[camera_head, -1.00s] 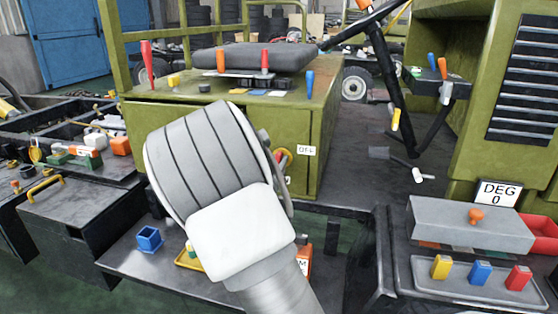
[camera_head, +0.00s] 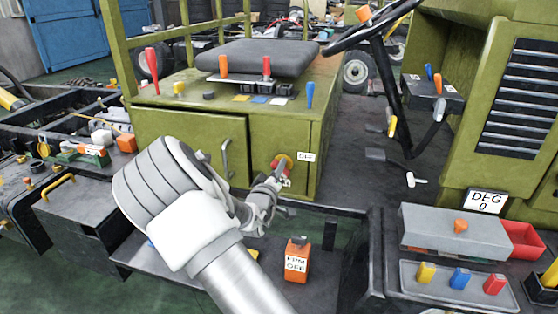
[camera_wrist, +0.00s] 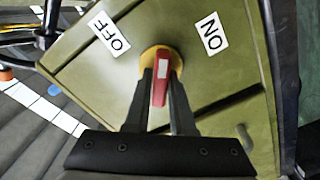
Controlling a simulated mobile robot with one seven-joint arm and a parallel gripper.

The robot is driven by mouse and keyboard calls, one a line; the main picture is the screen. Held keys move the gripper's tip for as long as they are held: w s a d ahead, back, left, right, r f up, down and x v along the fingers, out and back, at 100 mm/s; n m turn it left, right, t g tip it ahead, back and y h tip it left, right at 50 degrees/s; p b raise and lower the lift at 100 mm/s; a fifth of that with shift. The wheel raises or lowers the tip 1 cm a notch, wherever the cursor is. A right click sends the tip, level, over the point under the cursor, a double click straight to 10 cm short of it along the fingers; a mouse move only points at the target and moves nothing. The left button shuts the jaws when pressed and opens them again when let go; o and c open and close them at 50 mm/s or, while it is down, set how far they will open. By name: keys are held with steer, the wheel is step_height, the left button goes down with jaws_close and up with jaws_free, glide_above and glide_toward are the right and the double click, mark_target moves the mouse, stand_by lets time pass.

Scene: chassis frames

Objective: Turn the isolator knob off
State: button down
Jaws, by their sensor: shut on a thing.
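The isolator knob (camera_wrist: 161,88) is a red handle with a white stripe on a round yellow base, on the green cabinet front. In the wrist view it runs roughly up and down the picture, below and between the OFF label (camera_wrist: 109,34) and the ON label (camera_wrist: 212,33). My gripper (camera_wrist: 162,78) is shut on the red handle, with one dark finger on each side. In the head view my gripper (camera_head: 276,178) reaches the knob from below and partly hides it. The OFF label (camera_head: 305,157) shows to its right; the ON label is hard to make out there.
A cabinet door handle (camera_head: 226,159) stands left of the knob. An orange block (camera_head: 296,262) sits on the dark bench below. Several coloured levers rise from the cabinet top. A grey tray (camera_head: 455,283) with coloured switches and a DEG 0 sign (camera_head: 486,201) are at right.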

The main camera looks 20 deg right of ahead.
steer(key=n+p, duration=0.2)
steer(key=n, duration=0.1)
steer(key=shift+a+n, duration=0.1)
steer(key=shift+n, duration=0.2)
steer(key=shift+f+n+p, duration=0.2)
steer(key=shift+n+p, duration=0.5)
steer(key=shift+n, duration=1.2)
steer(key=c, duration=0.8)
jaws_free()
steer(key=p+v, duration=0.1)
steer(key=v, duration=1.6)
steer(key=shift+s+p, duration=0.25)
steer(key=shift+p, duration=0.1)
